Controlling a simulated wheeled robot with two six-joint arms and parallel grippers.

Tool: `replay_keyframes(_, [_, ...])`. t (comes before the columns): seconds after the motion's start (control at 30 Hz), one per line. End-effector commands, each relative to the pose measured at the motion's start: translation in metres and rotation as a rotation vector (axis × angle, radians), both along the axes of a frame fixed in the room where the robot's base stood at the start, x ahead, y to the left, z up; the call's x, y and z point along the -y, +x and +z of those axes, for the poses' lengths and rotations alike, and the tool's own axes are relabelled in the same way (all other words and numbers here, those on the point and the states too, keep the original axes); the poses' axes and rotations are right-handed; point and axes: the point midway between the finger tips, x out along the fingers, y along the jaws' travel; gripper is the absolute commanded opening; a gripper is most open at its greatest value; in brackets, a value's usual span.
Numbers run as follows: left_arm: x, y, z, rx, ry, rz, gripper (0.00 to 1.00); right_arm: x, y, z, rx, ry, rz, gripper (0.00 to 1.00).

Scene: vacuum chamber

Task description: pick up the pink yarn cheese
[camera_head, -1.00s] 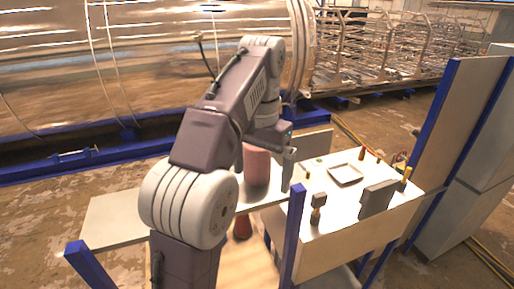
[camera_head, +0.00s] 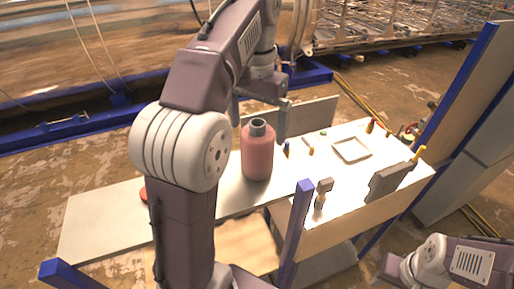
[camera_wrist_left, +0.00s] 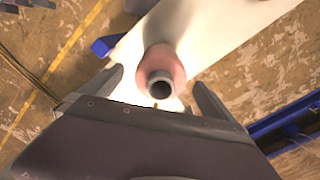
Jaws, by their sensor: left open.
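The pink yarn cheese (camera_head: 257,157) is a pink cylinder with a grey tube end on top. It stands upright on the white table, near the middle of the head view. It also shows from above in the left wrist view (camera_wrist_left: 163,62), with its dark tube opening toward me. My left gripper (camera_head: 259,110) is open and empty, pointing down just above and behind the yarn cheese in the head view. In the left wrist view the yarn cheese lies between the two spread fingers (camera_wrist_left: 157,84), with no contact visible. My right gripper is out of the picture.
A white square tray (camera_head: 338,156), a dark grey block (camera_head: 388,182) and several small coloured items stand on the table to the right. A blue post (camera_head: 297,225) rises at the front edge. A red item (camera_head: 143,192) is partly hidden behind my left arm.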

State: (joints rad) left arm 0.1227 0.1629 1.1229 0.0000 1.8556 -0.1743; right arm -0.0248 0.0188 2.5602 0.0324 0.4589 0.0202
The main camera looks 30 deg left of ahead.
Motion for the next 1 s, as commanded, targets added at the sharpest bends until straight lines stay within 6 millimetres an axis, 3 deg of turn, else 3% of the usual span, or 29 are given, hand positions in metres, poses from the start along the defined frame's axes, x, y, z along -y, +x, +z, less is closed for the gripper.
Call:
replay_keyframes(0.13, [0.000,0.000,-0.019,-0.002,0.000,0.000,1.00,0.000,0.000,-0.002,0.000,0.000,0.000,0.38])
replay_keyframes(0.37, [0.000,0.001,-0.029,-0.003,-0.001,0.000,1.00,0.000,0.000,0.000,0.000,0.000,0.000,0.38])
replay_keyframes(0.63, [-0.001,0.004,-0.069,-0.003,0.000,0.000,1.00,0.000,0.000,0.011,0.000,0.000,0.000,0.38])
replay_keyframes(0.9, [-0.001,0.004,-0.075,0.000,0.000,0.000,1.00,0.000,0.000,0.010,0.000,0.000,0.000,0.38])
replay_keyframes(1.0, [-0.001,0.004,-0.075,0.000,0.000,0.000,0.72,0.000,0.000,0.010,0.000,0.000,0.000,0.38])
